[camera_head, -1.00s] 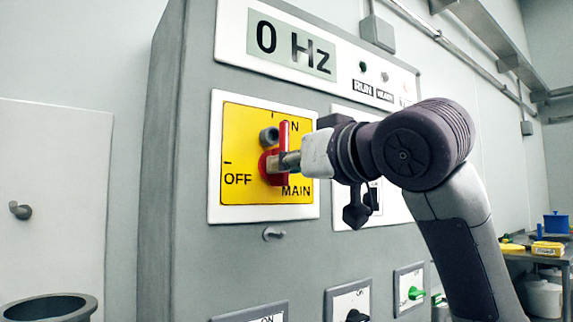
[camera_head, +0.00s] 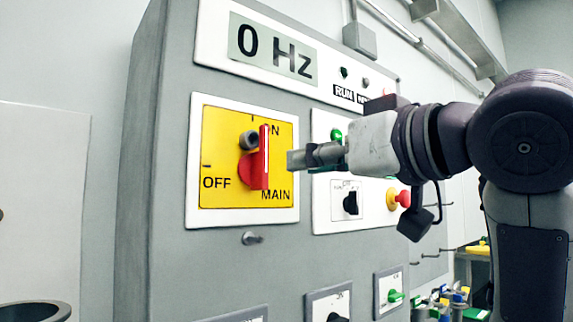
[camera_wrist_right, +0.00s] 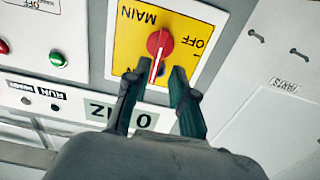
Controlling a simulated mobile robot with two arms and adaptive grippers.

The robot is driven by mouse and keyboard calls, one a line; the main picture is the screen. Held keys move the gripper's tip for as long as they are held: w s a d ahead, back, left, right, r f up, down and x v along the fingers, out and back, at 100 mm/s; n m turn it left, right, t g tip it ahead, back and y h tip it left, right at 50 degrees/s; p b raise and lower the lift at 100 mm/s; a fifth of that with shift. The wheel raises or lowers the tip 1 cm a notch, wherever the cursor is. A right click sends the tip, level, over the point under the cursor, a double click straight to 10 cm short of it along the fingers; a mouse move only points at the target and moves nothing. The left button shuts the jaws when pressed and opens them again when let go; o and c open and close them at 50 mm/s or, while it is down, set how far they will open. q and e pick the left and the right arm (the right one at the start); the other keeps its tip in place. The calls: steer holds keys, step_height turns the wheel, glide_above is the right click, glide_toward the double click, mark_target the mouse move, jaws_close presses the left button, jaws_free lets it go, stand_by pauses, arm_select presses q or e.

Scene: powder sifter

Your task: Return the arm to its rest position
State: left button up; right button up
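The red main switch handle (camera_head: 258,158) sits on a yellow plate (camera_head: 222,140) on the grey cabinet's front. The handle stands upright, pointing to the ON mark. That view is upside down. My left gripper is not in view.
The grey cabinet (camera_head: 165,260) fills the middle. Its display (camera_head: 272,50) reads 0 Hz. A red push button (camera_head: 404,198), a black selector (camera_head: 350,203) and a green switch (camera_head: 394,296) lie near my right arm. A dark round rim (camera_head: 35,311) shows at lower left.

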steer(key=shift+v, duration=1.05)
